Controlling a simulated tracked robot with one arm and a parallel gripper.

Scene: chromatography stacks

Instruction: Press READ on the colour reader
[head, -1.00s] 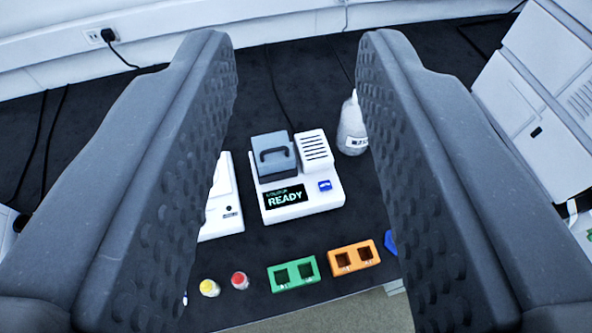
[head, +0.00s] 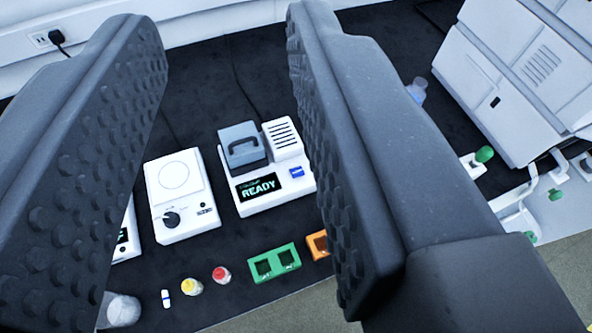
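The colour reader (head: 270,197) is a white box on the dark bench, in the middle of the head view. Its display (head: 260,186) reads READY. A blue button (head: 297,172) sits on its front face to the right of the display. A grey lid with a handle (head: 242,147) is on top, down over the left part, beside a white vented block. My gripper (head: 225,150) is open and empty, its two fingers wide apart in the foreground. The right finger hides the reader's right edge. The fingers look well nearer the camera than the reader.
A white device with a round plate and knob (head: 180,195) stands left of the reader. In front are a green holder (head: 274,263), a partly hidden orange holder (head: 318,243), and yellow-capped (head: 191,286) and red-capped (head: 221,274) vials. A large white instrument (head: 520,80) stands at right.

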